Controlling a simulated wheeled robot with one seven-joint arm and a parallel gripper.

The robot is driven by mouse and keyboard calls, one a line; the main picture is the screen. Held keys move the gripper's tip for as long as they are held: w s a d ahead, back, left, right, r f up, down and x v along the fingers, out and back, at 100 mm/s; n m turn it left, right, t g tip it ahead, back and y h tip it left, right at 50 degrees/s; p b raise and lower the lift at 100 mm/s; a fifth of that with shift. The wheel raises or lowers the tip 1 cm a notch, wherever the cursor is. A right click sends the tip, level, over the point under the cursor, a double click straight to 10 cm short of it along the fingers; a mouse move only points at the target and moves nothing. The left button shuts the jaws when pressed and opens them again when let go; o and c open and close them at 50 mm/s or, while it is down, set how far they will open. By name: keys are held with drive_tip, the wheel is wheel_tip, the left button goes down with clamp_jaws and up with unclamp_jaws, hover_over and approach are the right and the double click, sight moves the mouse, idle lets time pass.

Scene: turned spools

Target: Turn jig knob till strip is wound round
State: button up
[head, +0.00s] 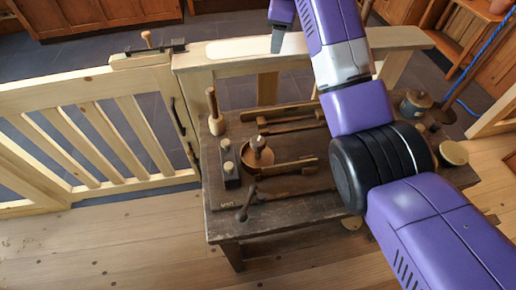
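A round wooden knob (258,142) stands on a brown round piece (256,162) on the dark workbench (290,217); it looks like the jig's knob. A dark block with two pale round pegs (230,176) sits just left of it. I cannot make out a strip or whether anything is wound. My arm crosses the right part of the bench and reaches up beyond its back edge. My gripper (278,42) shows as a grey finger at the top, over the pale wooden rail, well away from the knob. Its opening is not clear.
A mallet (214,112) stands at the bench's back left. Wooden tools (290,125) lie behind the knob, and a dark handle (247,203) lies at the front left. Round pots (416,103) stand at the right. A slatted gate (110,135) is left of the bench.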

drive_tip(key=n+b, duration=0.2)
drive_tip(key=n, duration=0.4)
drive_tip(key=m+g+h+b, duration=0.1)
drive_tip(key=m+g+b, duration=0.55)
drive_tip(key=m, duration=1.65)
hover_over(258, 141)
drive_tip(key=b, duration=0.2)
drive_tip(key=shift+t, duration=0.75)
drive_tip(key=f, duration=1.3)
drive_tip(key=shift+w+d+f, duration=0.15)
drive_tip(key=shift+w+f, duration=0.1)
drive_tip(key=shift+w, duration=0.15)
drive_tip(key=n, duration=0.3)
drive_tip(key=shift+s, duration=0.35)
drive_tip(key=shift+n, duration=0.9)
drive_tip(key=shift+f, duration=0.5)
wheel_tip(258, 141, down, 7)
drive_tip(key=shift+r+b, duration=0.1)
drive_tip(key=shift+b, duration=0.45)
